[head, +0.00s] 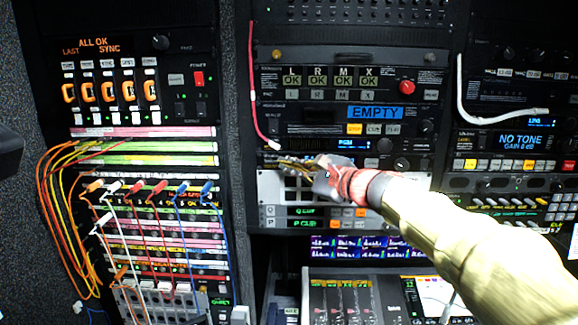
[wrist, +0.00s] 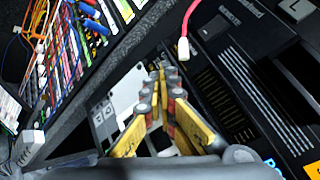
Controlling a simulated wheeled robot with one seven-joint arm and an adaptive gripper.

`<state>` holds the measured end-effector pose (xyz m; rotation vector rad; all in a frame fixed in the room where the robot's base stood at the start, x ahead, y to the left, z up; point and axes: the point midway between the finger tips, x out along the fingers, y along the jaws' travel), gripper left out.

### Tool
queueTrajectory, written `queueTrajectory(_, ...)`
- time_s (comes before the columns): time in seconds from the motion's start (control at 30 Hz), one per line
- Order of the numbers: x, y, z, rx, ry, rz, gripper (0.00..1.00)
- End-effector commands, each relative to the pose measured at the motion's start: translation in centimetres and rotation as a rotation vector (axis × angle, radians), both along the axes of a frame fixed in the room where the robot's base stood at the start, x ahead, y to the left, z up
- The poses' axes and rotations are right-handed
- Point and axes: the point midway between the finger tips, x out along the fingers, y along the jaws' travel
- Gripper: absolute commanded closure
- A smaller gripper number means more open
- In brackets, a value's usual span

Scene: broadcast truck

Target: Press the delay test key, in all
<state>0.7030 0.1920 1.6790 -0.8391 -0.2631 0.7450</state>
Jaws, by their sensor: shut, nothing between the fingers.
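My gripper (head: 281,162) is shut and empty, its fingers together. In the head view it reaches in from the right, and its tips are near the left part of the centre rack, below the unit with the blue EMPTY display (head: 375,112). In the wrist view the gripper (wrist: 163,72) has yellow fingers pointing at the rack, with a pale panel (wrist: 122,95) behind them. I cannot read any label naming a delay test key. The hand hides part of the narrow unit at its height, and I cannot tell whether the tips touch anything.
A red-pink cable (head: 252,85) hangs just left of the gripper; its plug (wrist: 183,48) is close to the fingers in the wrist view. A patch bay with many coloured cords (head: 130,195) is at left. A white cable (head: 500,116) hangs at right. A console (head: 330,300) lies below.

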Motion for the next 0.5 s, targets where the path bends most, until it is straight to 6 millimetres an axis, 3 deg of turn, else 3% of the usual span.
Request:
queueTrajectory(0.27,-0.3,0.0,0.0,0.000,-0.001,0.001,1.00)
queueTrajectory(0.5,-2.4,0.1,-0.1,0.000,-0.002,0.000,1.00)
